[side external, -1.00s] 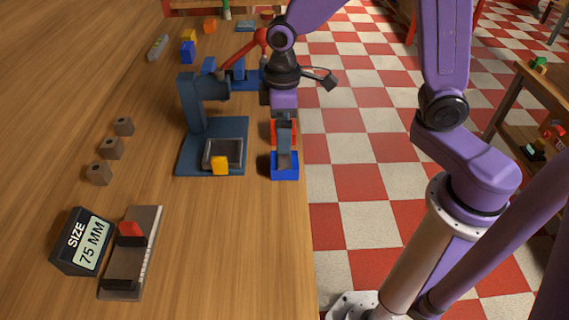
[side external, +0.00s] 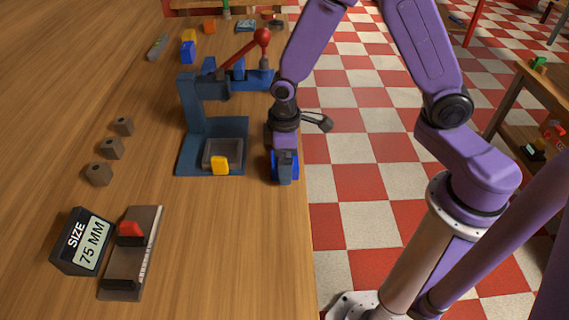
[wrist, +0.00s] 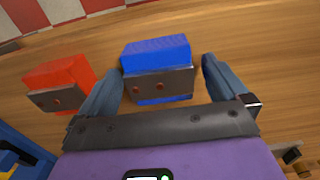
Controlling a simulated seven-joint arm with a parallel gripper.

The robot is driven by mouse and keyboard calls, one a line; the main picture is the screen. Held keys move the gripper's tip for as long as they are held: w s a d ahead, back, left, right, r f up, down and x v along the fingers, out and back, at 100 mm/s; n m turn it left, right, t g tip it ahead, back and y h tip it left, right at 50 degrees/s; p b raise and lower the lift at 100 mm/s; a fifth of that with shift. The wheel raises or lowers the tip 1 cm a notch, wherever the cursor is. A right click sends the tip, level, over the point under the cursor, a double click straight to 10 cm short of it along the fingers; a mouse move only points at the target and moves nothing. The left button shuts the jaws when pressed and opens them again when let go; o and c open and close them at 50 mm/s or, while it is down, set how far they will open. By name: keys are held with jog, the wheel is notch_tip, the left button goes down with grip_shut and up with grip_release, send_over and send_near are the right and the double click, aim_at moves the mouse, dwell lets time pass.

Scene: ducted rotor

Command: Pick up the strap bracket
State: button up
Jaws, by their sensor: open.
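In the wrist view a blue block (wrist: 155,52) has a grey metal plate with holes (wrist: 158,84) on its near face. A red block (wrist: 58,72) beside it, at left, carries a similar plate (wrist: 57,98). I cannot tell for certain which piece is the strap bracket. My gripper (wrist: 160,78) is open, with one finger on each side of the blue block; contact is not clear. In the side view my gripper (side external: 285,170) is down at the blue block (side external: 295,164) near the table's right edge. The red block is hidden there.
A dark blue press (side external: 196,105) with a red-knobbed lever (side external: 262,37) stands just left of my gripper. A yellow block (side external: 220,165) is at its tray. A size display (side external: 82,241) and a slide gauge (side external: 130,260) are at front left.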

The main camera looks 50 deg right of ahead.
jog(key=shift+f, duration=0.1)
jog(key=c, duration=1.1)
jog(key=shift+r, duration=0.2)
